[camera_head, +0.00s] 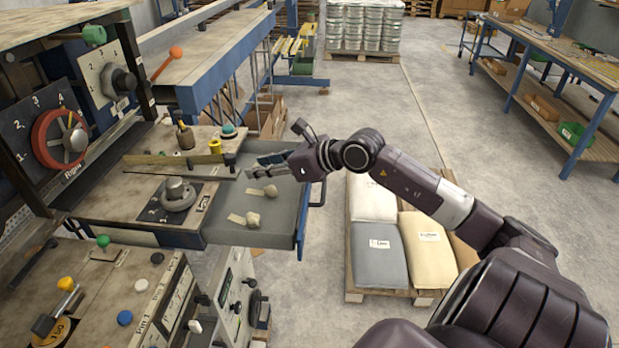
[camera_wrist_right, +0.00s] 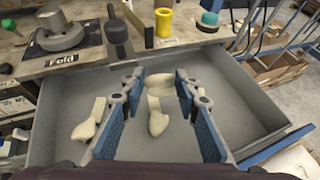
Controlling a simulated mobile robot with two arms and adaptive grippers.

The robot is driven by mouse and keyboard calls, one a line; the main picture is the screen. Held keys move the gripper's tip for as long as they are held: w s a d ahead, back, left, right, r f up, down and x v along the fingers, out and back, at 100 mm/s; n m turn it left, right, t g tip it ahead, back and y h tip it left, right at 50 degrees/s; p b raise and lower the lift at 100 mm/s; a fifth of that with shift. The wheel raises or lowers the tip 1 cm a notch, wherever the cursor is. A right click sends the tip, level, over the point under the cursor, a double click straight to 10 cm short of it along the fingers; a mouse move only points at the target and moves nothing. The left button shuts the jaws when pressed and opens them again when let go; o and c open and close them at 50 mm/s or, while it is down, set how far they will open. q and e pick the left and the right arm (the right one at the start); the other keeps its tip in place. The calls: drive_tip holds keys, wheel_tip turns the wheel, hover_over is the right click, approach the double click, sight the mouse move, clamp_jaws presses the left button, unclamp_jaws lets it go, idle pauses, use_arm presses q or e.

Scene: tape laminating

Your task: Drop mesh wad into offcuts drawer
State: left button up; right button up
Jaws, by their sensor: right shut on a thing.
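My right gripper (camera_head: 262,164) is over the open grey offcuts drawer (camera_head: 284,216). In the right wrist view, the gripper (camera_wrist_right: 158,82) is shut on a pale beige mesh wad (camera_wrist_right: 160,86) between its fingertips. Two similar wads with flat tails lie below on the drawer floor: one near the middle (camera_head: 271,191), one to the left (camera_head: 252,219). They also show in the right wrist view, at the middle (camera_wrist_right: 158,122) and the left (camera_wrist_right: 88,126). In the head view, the held wad is hidden by the gripper. My left gripper is not in view.
The drawer sits under a worktop (camera_head: 110,204) with a round dial (camera_head: 176,193), a yellow spool (camera_head: 215,146) and a teal-topped knob (camera_head: 229,131). A pallet with sacks (camera_head: 378,254) stands right of the drawer.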

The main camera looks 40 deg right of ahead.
drive_tip(key=shift+s, duration=0.1)
drive_tip(key=o, duration=0.7)
drive_tip(key=shift+c, duration=0.2)
drive_tip(key=shift+o, duration=0.8)
drive_tip(key=shift+s+d+r, duration=0.3)
drive_tip(key=shift+s, duration=0.3)
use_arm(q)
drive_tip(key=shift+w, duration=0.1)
use_arm(e)
drive_tip(key=v, duration=1)
drive_tip(key=shift+s+r, duration=0.15)
drive_tip(key=shift+s, duration=0.15)
